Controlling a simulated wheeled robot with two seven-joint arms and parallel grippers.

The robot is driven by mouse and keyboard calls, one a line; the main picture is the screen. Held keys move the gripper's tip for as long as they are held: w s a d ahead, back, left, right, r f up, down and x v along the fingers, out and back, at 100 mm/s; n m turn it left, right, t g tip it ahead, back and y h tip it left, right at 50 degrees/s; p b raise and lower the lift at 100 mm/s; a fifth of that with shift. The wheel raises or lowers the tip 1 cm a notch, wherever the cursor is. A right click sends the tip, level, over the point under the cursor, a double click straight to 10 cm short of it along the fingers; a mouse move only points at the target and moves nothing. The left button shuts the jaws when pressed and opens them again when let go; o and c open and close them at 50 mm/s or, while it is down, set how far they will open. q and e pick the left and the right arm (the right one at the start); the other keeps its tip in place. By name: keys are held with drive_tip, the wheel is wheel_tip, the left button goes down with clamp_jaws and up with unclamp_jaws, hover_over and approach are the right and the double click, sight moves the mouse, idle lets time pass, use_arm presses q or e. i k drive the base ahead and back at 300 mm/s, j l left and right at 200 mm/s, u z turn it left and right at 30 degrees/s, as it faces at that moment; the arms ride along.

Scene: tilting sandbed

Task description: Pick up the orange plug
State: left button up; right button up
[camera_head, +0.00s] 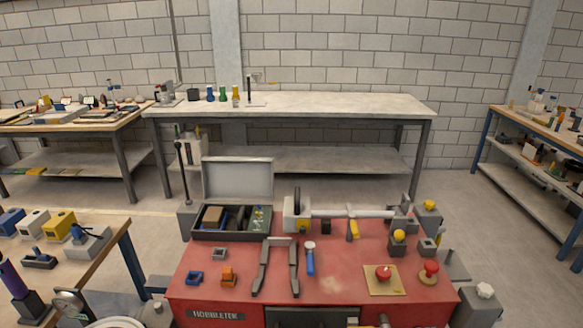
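A small orange block-shaped piece (228,277), which looks like the orange plug, sits on the front left part of the red workbench top (330,285). A small blue hollow block (194,279) sits just left of it, apart from it. A grey U-shaped tool (265,268) lies to its right with a gap between. Nothing covers the orange piece from this view. Neither of my grippers shows in the head view, and no arm is near the orange piece.
An open grey case (238,182) stands behind the orange piece. A blue-handled hammer (310,262) lies right of the U-shaped tool. Red knobs (383,273) and yellow-topped parts (399,235) crowd the bench's right side. A wooden table (85,268) stands at the left.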

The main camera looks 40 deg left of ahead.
sight(227, 272)
drive_tip(key=u, duration=1.6)
